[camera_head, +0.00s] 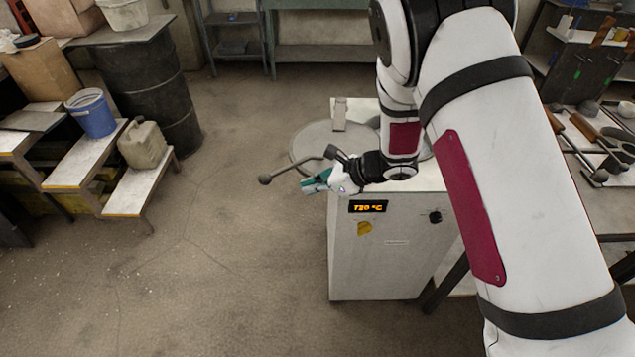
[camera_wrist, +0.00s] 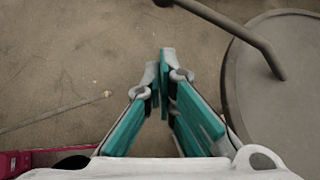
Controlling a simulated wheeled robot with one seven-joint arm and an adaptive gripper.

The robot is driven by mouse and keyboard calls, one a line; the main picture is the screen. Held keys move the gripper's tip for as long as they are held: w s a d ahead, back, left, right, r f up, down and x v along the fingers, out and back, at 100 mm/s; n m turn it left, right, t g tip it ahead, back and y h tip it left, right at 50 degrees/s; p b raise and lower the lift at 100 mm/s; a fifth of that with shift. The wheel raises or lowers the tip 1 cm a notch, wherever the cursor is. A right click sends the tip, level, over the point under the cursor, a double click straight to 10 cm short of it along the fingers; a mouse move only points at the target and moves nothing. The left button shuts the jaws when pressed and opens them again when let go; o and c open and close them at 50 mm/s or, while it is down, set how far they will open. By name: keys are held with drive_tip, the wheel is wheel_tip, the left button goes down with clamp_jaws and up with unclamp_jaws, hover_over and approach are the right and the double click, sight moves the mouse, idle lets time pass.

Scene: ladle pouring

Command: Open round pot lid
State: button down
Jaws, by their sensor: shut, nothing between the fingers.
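The round pot lid (camera_head: 308,142) is a flat grey disc that juts out past the left edge of a white furnace cabinet (camera_head: 372,262). Its bar handle (camera_head: 292,170) reaches left and ends in a dark ball (camera_head: 265,179). My gripper (camera_head: 310,185), with teal finger pads, is just in front of the handle, near the cabinet's front left corner. In the wrist view the fingers (camera_wrist: 165,72) are together and empty, with the lid (camera_wrist: 280,120) to their right and the handle (camera_wrist: 228,28) beyond the tips. My arm hides much of the cabinet top.
A small upright block (camera_head: 340,114) is at the lid's far side. The cabinet display reads about 720 °C. Stepped shelves with a blue bucket (camera_head: 92,113) and a jug (camera_head: 142,144) stand at left. A tool bench (camera_head: 610,190) is at right. Floor to the left is clear.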

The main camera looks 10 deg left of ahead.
drive_tip(key=w+a+f+p, duration=0.1)
drive_tip(key=a+f, duration=0.1)
drive_tip(key=a, duration=0.5)
drive_tip(key=shift+a+f, duration=0.15)
drive_tip(key=shift+a, duration=0.25)
